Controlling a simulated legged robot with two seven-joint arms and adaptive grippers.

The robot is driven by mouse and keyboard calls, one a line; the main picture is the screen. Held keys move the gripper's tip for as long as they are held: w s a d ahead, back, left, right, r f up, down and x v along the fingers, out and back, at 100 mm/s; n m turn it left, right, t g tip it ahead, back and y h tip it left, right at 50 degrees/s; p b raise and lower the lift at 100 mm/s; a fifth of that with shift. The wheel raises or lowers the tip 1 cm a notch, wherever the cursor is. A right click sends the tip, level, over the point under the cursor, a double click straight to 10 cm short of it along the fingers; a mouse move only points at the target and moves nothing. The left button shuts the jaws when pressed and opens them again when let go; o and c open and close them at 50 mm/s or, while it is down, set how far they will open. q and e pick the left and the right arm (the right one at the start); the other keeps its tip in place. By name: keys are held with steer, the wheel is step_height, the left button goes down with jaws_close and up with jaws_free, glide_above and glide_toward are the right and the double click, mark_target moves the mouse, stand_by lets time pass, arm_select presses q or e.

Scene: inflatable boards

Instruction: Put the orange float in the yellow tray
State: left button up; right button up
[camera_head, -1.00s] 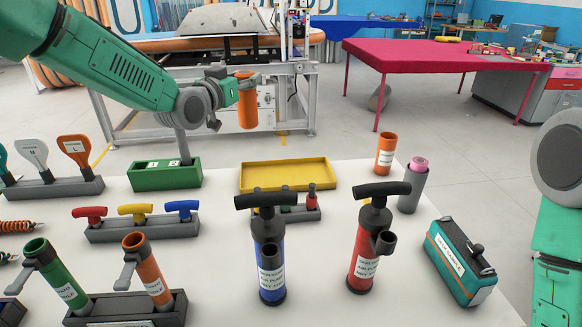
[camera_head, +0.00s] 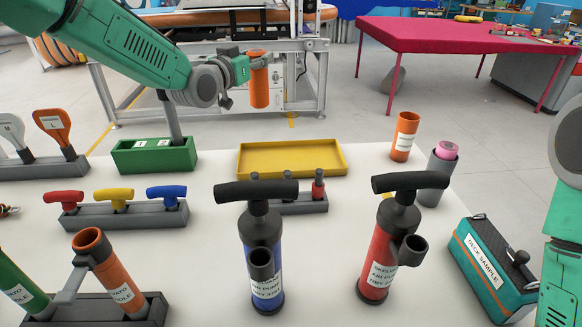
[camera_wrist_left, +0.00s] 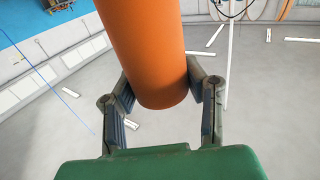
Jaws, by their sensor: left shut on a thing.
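My left gripper (camera_head: 254,64) is shut on the orange float (camera_head: 259,88), a plain upright cylinder. The orange float (camera_wrist_left: 148,45) also fills the upper middle of the left wrist view, with a finger on each side. It hangs in the air and appears above and slightly left of the yellow tray (camera_head: 245,170) in the head view. The tray is shallow, rectangular and empty, at the far side of the white table. My right arm shows at the right edge, but its gripper is out of view.
A green box (camera_head: 125,160) stands left of the tray. A grey rack (camera_head: 306,206) is just in front of it, behind the blue pump (camera_head: 262,250) and red pump (camera_head: 380,250). Another orange cylinder (camera_head: 405,137) and a grey holder (camera_head: 436,185) stand to the right.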

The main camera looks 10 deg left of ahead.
mark_target(254, 100)
arm_select(q)
step_height(254, 100, down, 10)
steer(key=b, duration=0.5)
steer(key=shift+w+d+b, duration=0.1)
steer(key=shift+b, duration=0.3)
step_height(254, 100, down, 10)
steer(key=b, duration=0.1)
steer(key=shift+f, duration=0.25)
steer(key=o, duration=1)
steer(key=shift+c, duration=0.2)
steer(key=shift+r, duration=0.1)
steer(key=v, duration=1.2)
steer(key=shift+p, duration=0.35)
